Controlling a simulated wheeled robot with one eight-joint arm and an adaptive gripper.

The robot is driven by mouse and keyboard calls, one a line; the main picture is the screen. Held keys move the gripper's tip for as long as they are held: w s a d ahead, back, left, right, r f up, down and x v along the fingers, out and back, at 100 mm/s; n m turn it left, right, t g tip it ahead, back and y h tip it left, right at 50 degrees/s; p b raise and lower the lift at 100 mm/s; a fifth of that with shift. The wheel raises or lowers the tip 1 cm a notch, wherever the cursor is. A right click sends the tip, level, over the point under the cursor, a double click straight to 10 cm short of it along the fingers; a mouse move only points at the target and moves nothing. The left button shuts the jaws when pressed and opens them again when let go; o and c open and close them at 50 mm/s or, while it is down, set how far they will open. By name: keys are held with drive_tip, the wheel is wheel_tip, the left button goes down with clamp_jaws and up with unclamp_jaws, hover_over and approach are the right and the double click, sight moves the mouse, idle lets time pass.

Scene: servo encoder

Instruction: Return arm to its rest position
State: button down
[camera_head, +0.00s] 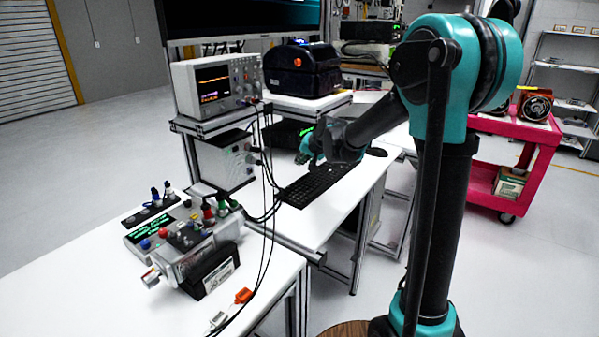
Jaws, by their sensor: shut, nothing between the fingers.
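My arm, teal and black, rises at the right of the head view and folds forward and down to the left. My gripper (308,150) is at its far end, over the white workbench near the black keyboard. It is small in the picture and partly hidden by my own wrist. The fingers look closed and hold nothing. My gripper appears apart from the servo and encoder unit (185,243), which stands on the near white table at the left.
An oscilloscope (217,84) stands on a shelf above a grey power unit (226,160), with black cables hanging down. The keyboard (318,184) lies below my gripper. A black printer-like box (301,69) is behind. A pink cart (518,160) stands at right. Floor between is clear.

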drive_tip(key=s+d+f, duration=0.2)
drive_tip(key=s+d, duration=0.2)
drive_tip(key=s, duration=0.2)
drive_tip(key=s+d+f+n+g+h, duration=0.1)
drive_tip(key=s+d, duration=0.3)
drive_tip(key=s, duration=0.1)
drive_tip(key=s+d+f+h, duration=0.1)
drive_tip(key=s+d+f, duration=0.1)
drive_tip(key=s+d, duration=0.2)
drive_tip(key=shift+s+d+f+g, duration=0.1)
drive_tip(key=shift+s+f+g, duration=0.05)
drive_tip(key=shift+s, duration=0.5)
drive_tip(key=shift+s+d+f+g, duration=0.1)
drive_tip(key=shift+s+f+g, duration=0.05)
drive_tip(key=shift+s, duration=0.5)
drive_tip(key=s+d+f+g+h, duration=0.1)
drive_tip(key=s+d+f, duration=0.3)
drive_tip(key=s, duration=0.5)
drive_tip(key=s+d+f+n+g+h, duration=0.1)
drive_tip(key=s+d+f, duration=0.3)
drive_tip(key=s, duration=0.5)
drive_tip(key=shift+s+d+f+n+h, duration=0.2)
drive_tip(key=shift+s+n+h, duration=0.1)
drive_tip(key=shift+s+h, duration=0.1)
